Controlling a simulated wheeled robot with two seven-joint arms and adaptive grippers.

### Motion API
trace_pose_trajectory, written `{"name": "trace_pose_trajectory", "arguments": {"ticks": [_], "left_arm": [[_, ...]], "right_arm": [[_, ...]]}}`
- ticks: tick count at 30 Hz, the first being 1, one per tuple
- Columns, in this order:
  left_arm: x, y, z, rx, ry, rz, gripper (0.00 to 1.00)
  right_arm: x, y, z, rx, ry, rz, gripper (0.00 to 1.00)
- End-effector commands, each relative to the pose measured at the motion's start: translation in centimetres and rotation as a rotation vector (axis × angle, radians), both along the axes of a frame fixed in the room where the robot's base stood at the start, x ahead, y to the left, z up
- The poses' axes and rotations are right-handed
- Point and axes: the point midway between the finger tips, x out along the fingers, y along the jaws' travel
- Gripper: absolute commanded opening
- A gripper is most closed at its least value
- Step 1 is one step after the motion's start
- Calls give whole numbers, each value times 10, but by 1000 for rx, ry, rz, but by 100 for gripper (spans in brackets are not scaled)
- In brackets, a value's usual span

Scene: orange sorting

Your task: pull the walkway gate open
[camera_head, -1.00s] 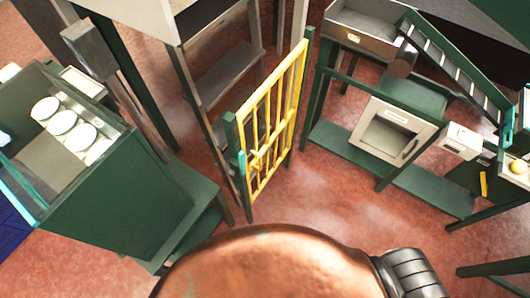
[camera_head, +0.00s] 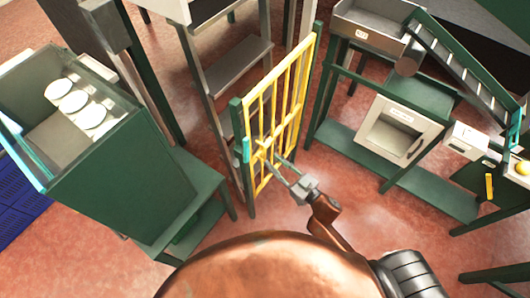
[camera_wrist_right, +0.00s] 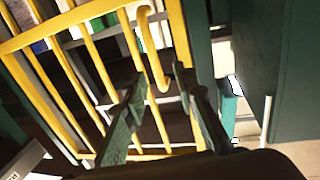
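The yellow barred walkway gate (camera_head: 292,93) stands upright between green posts in the head view. Its bars also fill the left of the wrist view (camera_wrist_right: 62,58). A curved yellow handle (camera_wrist_right: 146,36) sticks out from the gate near its latch-side edge. A cyan piece (camera_head: 246,150) is on the green post beside it. My right gripper (camera_head: 275,162) reaches to the gate at handle height. In the wrist view its two fingers (camera_wrist_right: 160,80) are apart, with the handle's lower end between them; contact cannot be told. My left gripper is not in view.
A green bin with white discs (camera_head: 115,165) stands left of the gate on a green stand. A green bench with a grey box (camera_head: 392,132) stands to the right. A grey shelf unit (camera_head: 235,75) is behind. Red floor (camera_head: 345,180) is open before the gate.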

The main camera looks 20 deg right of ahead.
Motion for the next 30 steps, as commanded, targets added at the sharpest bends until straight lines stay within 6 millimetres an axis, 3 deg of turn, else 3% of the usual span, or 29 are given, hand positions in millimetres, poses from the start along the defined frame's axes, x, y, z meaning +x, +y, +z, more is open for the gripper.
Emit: {"name": "trace_pose_trajectory", "arguments": {"ticks": [9, 15, 25, 30], "left_arm": [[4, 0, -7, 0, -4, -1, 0], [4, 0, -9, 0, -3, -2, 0], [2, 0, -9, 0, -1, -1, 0], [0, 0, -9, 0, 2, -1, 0]], "right_arm": [[42, 16, -2, 0, 1, -12, 26], [59, 25, -2, 0, 3, -11, 26], [62, 27, -2, -1, 3, -10, 25], [62, 27, -2, -1, 3, -10, 14]]}}
